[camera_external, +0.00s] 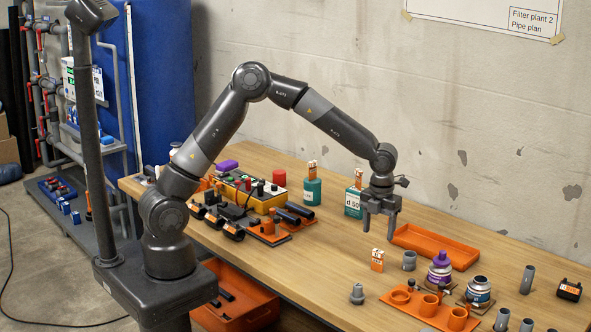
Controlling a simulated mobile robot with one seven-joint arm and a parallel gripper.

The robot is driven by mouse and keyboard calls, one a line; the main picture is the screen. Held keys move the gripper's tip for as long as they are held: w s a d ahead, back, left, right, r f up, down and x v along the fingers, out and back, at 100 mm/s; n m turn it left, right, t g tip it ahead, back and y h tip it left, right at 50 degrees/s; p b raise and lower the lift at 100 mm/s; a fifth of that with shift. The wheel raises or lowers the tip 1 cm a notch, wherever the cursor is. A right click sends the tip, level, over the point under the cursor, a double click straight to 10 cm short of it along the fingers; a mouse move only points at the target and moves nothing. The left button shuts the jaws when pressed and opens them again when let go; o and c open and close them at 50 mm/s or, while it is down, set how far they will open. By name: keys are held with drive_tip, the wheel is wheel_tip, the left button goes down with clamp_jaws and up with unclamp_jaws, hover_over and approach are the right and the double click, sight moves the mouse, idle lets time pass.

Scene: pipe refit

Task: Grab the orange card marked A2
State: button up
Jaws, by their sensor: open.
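A small orange card (377,265) with a pale top part stands on the wooden table, a little right of the table's middle. Its marking is too small to read for certain, so I cannot tell if it is A2. My gripper (379,231) is open and empty, pointing down. In the picture its fingertips are just above the card and apart from it.
An orange tray (436,247) lies right of my gripper. An orange holder with round cups (430,306), a purple-topped jar (440,266) and grey pipe pieces (409,261) stand to the front right. Black pipes and a yellow-edged box (250,195) crowd the left. Some table left of the card is clear.

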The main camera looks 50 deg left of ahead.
sight(378, 251)
drive_tip(key=shift+d+f, duration=0.2)
drive_tip(key=shift+f, duration=0.4)
drive_tip(key=f, duration=1)
drive_tip(key=shift+w, duration=0.2)
drive_tip(key=shift+r, duration=0.1)
drive_tip(key=c, duration=1.1)
drive_tip(key=shift+o, duration=0.2)
